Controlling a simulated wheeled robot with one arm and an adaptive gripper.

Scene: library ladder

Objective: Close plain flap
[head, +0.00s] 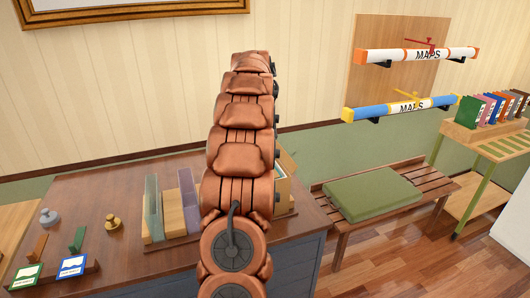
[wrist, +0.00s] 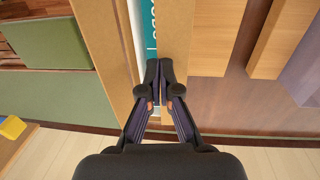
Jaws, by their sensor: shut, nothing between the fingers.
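A tan box (head: 283,190) stands on the desk, mostly hidden behind my copper arm in the head view. A raised tan flap (head: 287,163) shows at its back right. In the wrist view, a tan panel (wrist: 104,45) lies left of a teal book or folder with white lettering (wrist: 153,30), and another tan panel (wrist: 177,32) lies right of it. I cannot tell which panel is the plain flap. My gripper (wrist: 160,68) is shut and empty, its fingertips over the gap and the right panel. Contact is unclear. The head view hides the gripper.
A wooden holder with upright panels (head: 170,212) stands left of the box. Brass (head: 113,221) and grey (head: 48,216) weights and small cards are on the desk's left. A bench with a green cushion (head: 372,194) stands to the right, below two wall-mounted map tubes (head: 400,107).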

